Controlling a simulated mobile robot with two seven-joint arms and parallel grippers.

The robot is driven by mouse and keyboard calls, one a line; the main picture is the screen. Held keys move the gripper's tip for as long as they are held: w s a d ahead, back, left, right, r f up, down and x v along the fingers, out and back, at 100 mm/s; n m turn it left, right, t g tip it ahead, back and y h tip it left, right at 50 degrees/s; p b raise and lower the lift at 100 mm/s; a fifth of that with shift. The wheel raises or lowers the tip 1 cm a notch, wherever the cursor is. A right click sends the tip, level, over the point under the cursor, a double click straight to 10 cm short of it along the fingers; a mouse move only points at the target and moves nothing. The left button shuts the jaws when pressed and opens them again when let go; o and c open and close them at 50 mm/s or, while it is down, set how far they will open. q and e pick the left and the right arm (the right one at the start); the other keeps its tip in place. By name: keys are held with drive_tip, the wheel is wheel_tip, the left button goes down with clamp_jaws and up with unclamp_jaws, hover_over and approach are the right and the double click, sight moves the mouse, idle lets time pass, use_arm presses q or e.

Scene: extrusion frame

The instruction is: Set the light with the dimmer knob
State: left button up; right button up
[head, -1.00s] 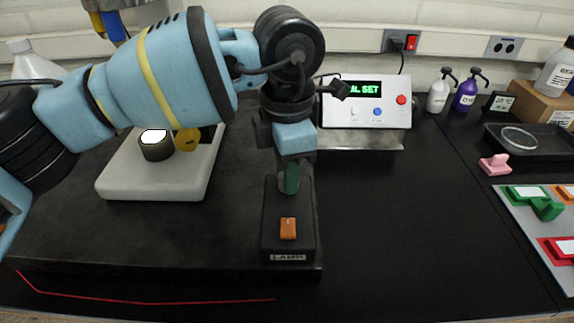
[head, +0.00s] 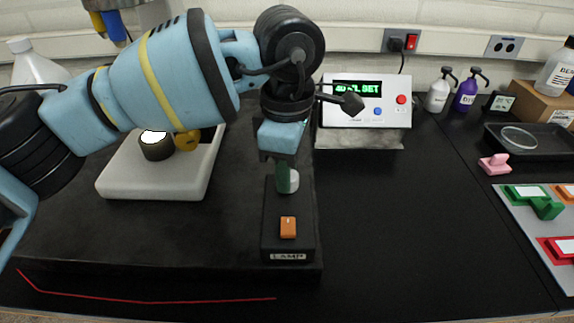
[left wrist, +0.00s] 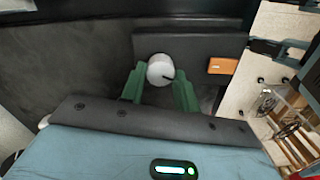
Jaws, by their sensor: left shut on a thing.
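The dimmer knob (left wrist: 160,70) is a round whitish knob with a dark pointer line. It stands on the black lamp box (head: 270,245), behind an orange rocker switch (head: 288,227). In the left wrist view the green fingers of my left gripper (left wrist: 159,88) are on either side of the knob, shut on it. In the head view the left gripper (head: 287,178) reaches down to the box, and the knob shows partly beside its fingers. The lit lamp (head: 154,136) glows white on a pale base at left. My right gripper is not in view.
A control box (head: 366,101) with a green display stands behind on the right. The black bench between is clear.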

use_arm(q)
drive_tip(key=o, duration=1)
drive_tip(key=shift+c, duration=0.2)
drive_tip(key=shift+r, duration=3.9)
